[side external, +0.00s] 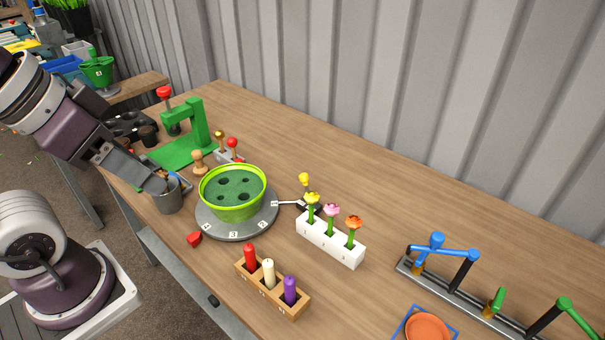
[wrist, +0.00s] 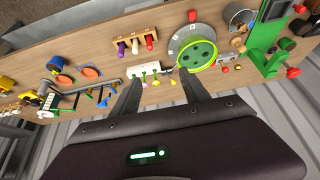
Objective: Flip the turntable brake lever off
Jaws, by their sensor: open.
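The turntable (side external: 237,229) is a round grey disc with numbered labels, bearing a lime-green pot (side external: 232,207) with a holed green top. At its right, a silver arm (side external: 286,203) reaches from a dark base to the disc's edge. A yellow-knobbed lever (side external: 304,179), apparently the brake lever, rises there behind the flower block; its exact tilt is unclear. In the wrist view, the turntable (wrist: 180,35) lies beyond the right finger. My gripper (side external: 160,186) is open and empty, raised left of the turntable; its spread fingers (wrist: 160,77) show in the wrist view.
A white block (side external: 330,242) with several flowers stands close to the lever. A wooden candle rack (side external: 272,289) is in front. A grey cup (side external: 168,197), green press frame (side external: 198,125) and red-knobbed lever (side external: 232,143) are left. Open tabletop lies behind the turntable.

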